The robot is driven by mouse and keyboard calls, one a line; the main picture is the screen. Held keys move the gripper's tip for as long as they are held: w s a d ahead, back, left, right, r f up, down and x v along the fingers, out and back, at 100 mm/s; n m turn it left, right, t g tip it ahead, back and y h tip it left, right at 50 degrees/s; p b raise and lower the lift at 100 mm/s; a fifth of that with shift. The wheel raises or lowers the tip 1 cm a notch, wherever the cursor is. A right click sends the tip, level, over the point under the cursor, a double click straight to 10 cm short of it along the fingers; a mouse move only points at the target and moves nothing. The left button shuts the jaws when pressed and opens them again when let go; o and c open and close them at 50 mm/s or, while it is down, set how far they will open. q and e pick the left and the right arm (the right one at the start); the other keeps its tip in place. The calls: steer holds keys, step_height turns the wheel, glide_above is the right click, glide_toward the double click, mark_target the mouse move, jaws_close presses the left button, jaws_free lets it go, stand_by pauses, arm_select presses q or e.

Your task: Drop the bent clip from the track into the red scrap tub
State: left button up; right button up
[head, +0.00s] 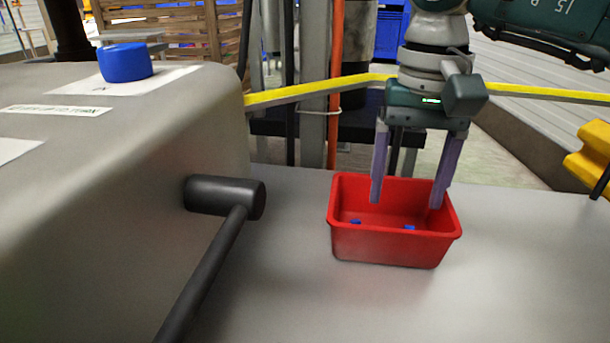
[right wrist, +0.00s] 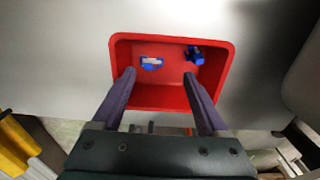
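The red scrap tub (head: 390,248) stands on the grey surface right of centre in the head view; the right wrist view shows it from above (right wrist: 228,62). I cannot tell whether either is the bent clip. My right gripper (head: 405,204) points down at the tub, its purple fingers wide apart with nothing between them. Its fingertips overlap the tub opening. No track is recognisable. My left gripper is not in view.
A large grey housing (head: 120,200) fills the left, with a blue round cap (head: 125,62) on top. A black T-shaped handle (head: 225,197) sticks out between housing and tub. A yellow part (head: 592,155) stands at the right edge. The grey surface (head: 520,270) right of the tub is clear.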

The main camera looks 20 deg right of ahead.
steer(key=shift+o, duration=0.5)
steer(key=shift+r, duration=0.1)
steer(key=shift+r, duration=0.4)
step_height(320, 180, up, 9)
steer(key=p, duration=0.2)
